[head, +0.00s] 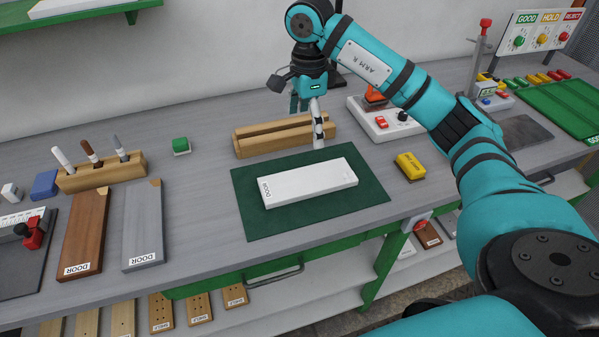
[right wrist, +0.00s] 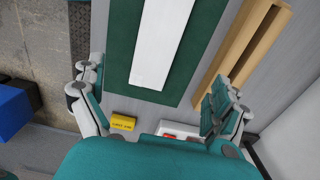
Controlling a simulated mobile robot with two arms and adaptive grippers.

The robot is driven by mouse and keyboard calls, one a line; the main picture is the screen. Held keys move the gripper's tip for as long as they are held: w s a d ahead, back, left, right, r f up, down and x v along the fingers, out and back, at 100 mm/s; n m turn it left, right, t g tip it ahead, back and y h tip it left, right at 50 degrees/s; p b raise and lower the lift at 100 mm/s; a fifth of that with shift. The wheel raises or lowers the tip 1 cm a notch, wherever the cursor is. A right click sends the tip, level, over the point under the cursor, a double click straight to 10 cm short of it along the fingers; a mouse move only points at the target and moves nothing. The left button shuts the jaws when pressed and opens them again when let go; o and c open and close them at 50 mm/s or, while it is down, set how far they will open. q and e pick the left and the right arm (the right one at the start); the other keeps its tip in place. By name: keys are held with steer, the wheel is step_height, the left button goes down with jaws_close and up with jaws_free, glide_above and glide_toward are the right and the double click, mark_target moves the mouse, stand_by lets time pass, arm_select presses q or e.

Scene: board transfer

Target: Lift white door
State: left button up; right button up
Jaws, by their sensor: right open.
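The white door (head: 308,183) is a flat white board labelled DOOR. It lies flat on a dark green mat (head: 253,223) in the middle of the bench, and its plain white face also shows in the right wrist view (right wrist: 163,45). My right gripper (head: 311,125) is open and empty, pointing down above the bench behind the door's far edge, by a wooden rack. In the right wrist view its two fingers (right wrist: 155,90) stand wide apart, with the door between and beyond them, apart from both. My left gripper is not in view.
The slotted wooden rack (head: 285,136) stands just behind the mat. A yellow block (head: 410,166) and a white control box (head: 385,120) are to the right. A brown door (head: 86,232) and a grey door (head: 143,223) lie at left. Bare bench surrounds the mat's left side.

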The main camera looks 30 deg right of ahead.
steer(key=p, duration=0.1)
glide_above(308, 179)
step_height(308, 179, down, 7)
step_height(308, 179, down, 3)
steer(key=shift+s+a+r+p, duration=0.1)
steer(key=shift+s+a+p, duration=0.05)
steer(key=shift+p, duration=0.45)
steer(key=shift+f+p, duration=0.3)
steer(key=shift+f, duration=0.6)
step_height(308, 179, down, 4)
steer(key=shift+f+p, duration=0.2)
steer(key=shift+p, duration=0.85)
steer(key=shift+f, duration=0.25)
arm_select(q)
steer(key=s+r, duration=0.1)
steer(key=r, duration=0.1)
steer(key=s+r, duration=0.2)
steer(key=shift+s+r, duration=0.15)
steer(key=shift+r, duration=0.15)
arm_select(e)
steer(key=c, duration=1.3)
